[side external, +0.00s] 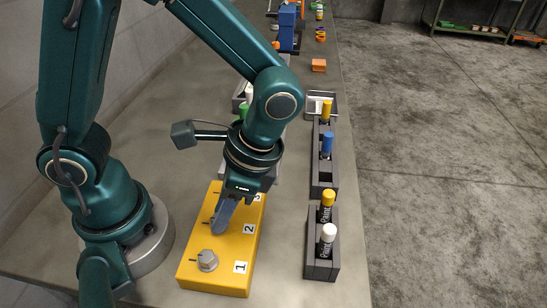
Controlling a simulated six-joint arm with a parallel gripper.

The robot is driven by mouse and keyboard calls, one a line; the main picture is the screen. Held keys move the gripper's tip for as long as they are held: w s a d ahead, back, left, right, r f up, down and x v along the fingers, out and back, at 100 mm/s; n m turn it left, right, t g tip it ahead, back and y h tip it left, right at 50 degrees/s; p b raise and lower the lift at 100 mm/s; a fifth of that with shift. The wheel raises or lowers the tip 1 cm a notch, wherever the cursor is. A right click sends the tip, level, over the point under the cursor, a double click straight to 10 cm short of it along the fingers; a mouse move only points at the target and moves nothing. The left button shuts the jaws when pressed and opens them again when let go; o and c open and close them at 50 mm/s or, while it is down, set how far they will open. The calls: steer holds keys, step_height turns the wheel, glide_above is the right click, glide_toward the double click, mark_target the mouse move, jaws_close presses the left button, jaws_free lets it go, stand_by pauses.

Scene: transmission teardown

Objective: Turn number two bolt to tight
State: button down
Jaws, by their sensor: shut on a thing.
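A yellow block (222,277) lies on the table in front of my arm, with white number labels along its right side. A grey hex bolt (207,260) stands beside label 1 (240,267). My gripper (219,228) points down onto the block beside label 2 (248,230). Its fingers are shut on the number two bolt, which they hide almost fully. Label 3 (257,197) is partly visible by the gripper. The bolt there is hidden behind my gripper. How tight the number two bolt is cannot be told.
Dark racks to the right hold a white-capped paint marker (327,240), a yellow-capped one (326,206) and a blue-capped one (327,145). An orange block (319,65) and a blue vise-like tool (288,27) are farther back. The table's right edge is beyond the racks.

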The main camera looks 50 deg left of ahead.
mark_target(237, 227)
steer(key=shift+m+y, duration=0.3)
steer(key=shift+m, duration=0.3)
steer(key=c, duration=0.7)
jaws_free()
steer(key=shift+v, duration=2.6)
steer(key=shift+s, duration=0.15)
